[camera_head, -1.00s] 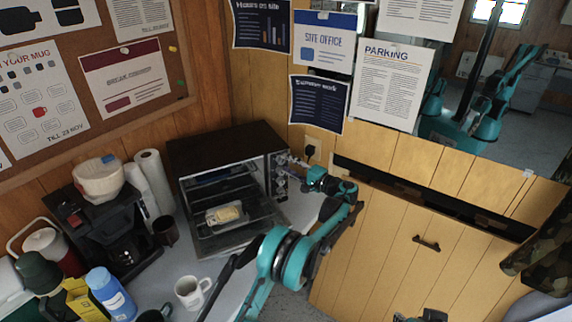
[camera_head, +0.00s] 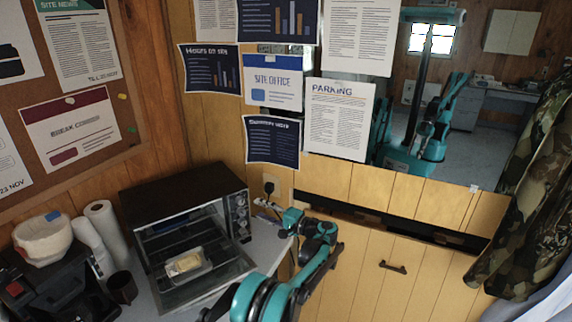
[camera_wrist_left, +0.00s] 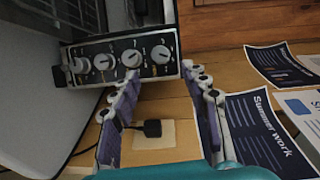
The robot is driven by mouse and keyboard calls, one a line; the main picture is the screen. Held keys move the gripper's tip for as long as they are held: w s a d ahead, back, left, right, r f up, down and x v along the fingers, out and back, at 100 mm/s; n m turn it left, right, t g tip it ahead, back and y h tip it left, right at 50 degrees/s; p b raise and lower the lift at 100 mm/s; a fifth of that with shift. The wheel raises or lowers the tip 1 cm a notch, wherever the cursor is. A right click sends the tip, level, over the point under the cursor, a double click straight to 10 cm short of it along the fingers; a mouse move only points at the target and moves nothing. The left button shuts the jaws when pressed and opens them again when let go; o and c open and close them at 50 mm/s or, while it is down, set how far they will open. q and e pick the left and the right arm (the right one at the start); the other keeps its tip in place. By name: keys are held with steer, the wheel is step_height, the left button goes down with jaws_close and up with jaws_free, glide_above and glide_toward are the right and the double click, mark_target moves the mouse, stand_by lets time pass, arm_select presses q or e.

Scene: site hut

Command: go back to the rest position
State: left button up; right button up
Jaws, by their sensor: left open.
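My left gripper (camera_head: 272,212) is open and empty, just right of the toaster oven's knob panel (camera_head: 238,214). In the left wrist view its two fingers (camera_wrist_left: 160,88) are spread apart, with a wall socket and black plug (camera_wrist_left: 150,128) seen between them. The knob panel (camera_wrist_left: 120,60) lies ahead and to the left there; I see no finger closed on a knob. The toaster oven (camera_head: 180,193) has its glass door down, and a clear dish with pale food (camera_head: 186,263) sits at its opening. My right gripper is not in view.
A coffee maker (camera_head: 55,285), paper towel rolls (camera_head: 101,226) and a dark mug (camera_head: 122,287) stand left of the oven. Posted papers (camera_head: 338,116) cover the wall behind. Wooden panelling (camera_head: 360,270) is at right, with a camouflage cloth (camera_head: 530,190) hanging at the edge.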

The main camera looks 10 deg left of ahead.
arm_select(q)
steer(key=s+a+r+n+g+h, duration=0.1)
steer(key=s+a+r+h, duration=0.3)
steer(key=s, duration=0.5)
steer(key=s+a+r+g+h, duration=0.1)
steer(key=s+a+r+h, duration=0.3)
steer(key=s, duration=0.5)
steer(key=s+d+f+n+h, duration=0.1)
steer(key=s+d+f+h, duration=0.2)
steer(key=s, duration=1)
steer(key=s+d+f+n+t+h, duration=0.1)
steer(key=s+d+f+n+h, duration=0.1)
steer(key=s, duration=1.2)
step_height(320, 180, down, 3)
steer(key=d+h, duration=0.1)
steer(key=h, duration=0.1)
steer(key=shift+d+h, duration=0.15)
steer(key=shift+h, duration=0.15)
